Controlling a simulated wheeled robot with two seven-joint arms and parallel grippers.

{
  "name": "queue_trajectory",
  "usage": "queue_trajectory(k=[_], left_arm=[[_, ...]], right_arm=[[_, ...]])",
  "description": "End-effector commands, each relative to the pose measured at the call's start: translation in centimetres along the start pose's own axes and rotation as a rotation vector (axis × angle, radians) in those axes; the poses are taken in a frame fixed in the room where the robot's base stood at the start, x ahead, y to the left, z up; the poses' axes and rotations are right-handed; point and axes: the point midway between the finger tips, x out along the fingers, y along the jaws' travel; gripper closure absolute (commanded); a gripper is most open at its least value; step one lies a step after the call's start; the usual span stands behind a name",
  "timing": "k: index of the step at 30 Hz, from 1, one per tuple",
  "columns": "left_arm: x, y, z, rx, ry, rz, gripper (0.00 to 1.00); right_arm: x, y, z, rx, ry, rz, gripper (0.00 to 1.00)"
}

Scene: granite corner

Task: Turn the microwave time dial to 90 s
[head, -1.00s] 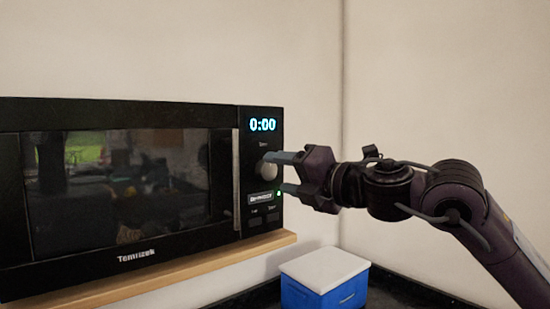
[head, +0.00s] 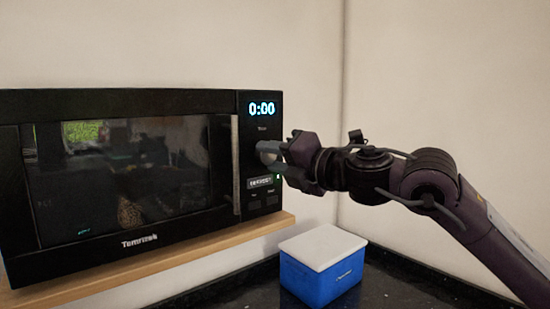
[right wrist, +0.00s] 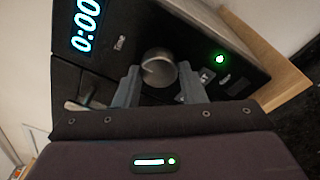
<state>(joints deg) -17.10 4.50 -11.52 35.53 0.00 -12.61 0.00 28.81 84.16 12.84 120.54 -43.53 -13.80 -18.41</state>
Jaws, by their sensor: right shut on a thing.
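The black microwave (head: 130,105) stands on a wooden shelf, its door closed. Its display (head: 262,108) reads 0:00. The silver round time dial (right wrist: 158,68) sits below the "Time" label in the right wrist view. My right gripper (head: 268,158) is at the control panel, its fingers around the dial, hiding most of it in the head view. In the right wrist view the fingers of my right gripper (right wrist: 158,84) lie on either side of the dial, shut on it. My left gripper is not in view.
The wooden shelf (head: 150,262) runs under the microwave. A blue box with a white lid (head: 322,275) stands on the dark granite counter (head: 395,290) below my right arm. A green light (right wrist: 220,58) glows on the panel. The wall corner is behind.

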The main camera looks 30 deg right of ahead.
Motion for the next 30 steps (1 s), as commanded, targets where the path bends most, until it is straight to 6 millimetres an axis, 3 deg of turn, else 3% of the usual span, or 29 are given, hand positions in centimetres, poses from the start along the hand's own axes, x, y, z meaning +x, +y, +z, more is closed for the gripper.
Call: queue_trajectory(k=[11,30], left_arm=[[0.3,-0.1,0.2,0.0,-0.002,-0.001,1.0],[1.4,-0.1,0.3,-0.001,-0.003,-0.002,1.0]], right_arm=[[0.0,0.0,0.0,0.101,-0.009,0.013,0.86],[0.0,0.0,-0.1,0.668,-0.047,0.072,0.86]])
